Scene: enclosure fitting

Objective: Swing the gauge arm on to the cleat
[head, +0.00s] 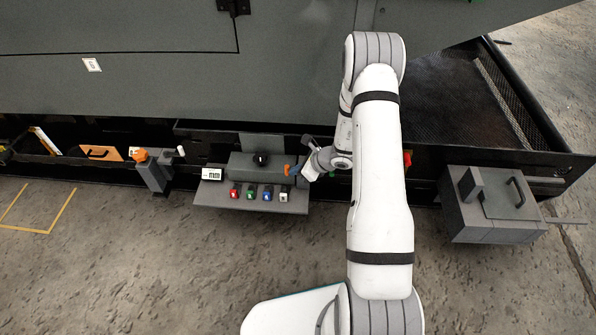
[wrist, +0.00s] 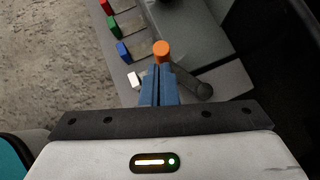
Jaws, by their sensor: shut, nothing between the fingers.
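A grey panel unit (head: 255,196) sits low on the front of the enclosure. An orange round piece (wrist: 161,50) shows just past my fingertips in the wrist view; it also shows in the head view (head: 287,170). A dark bar with a round end (wrist: 204,91) lies right of my fingers. I cannot tell which of these parts is the gauge arm and which is the cleat. My gripper (wrist: 159,70) has its blue fingers shut with nothing between them, close to the orange piece. Whether they touch it is unclear. In the head view my gripper (head: 297,170) is at the unit's right end.
Red, green, blue and white buttons (head: 249,193) line the unit's front, with a black knob (head: 261,159) above. A small display (head: 211,174) and an orange-topped post (head: 150,170) stand left. A grey box (head: 492,205) juts out right.

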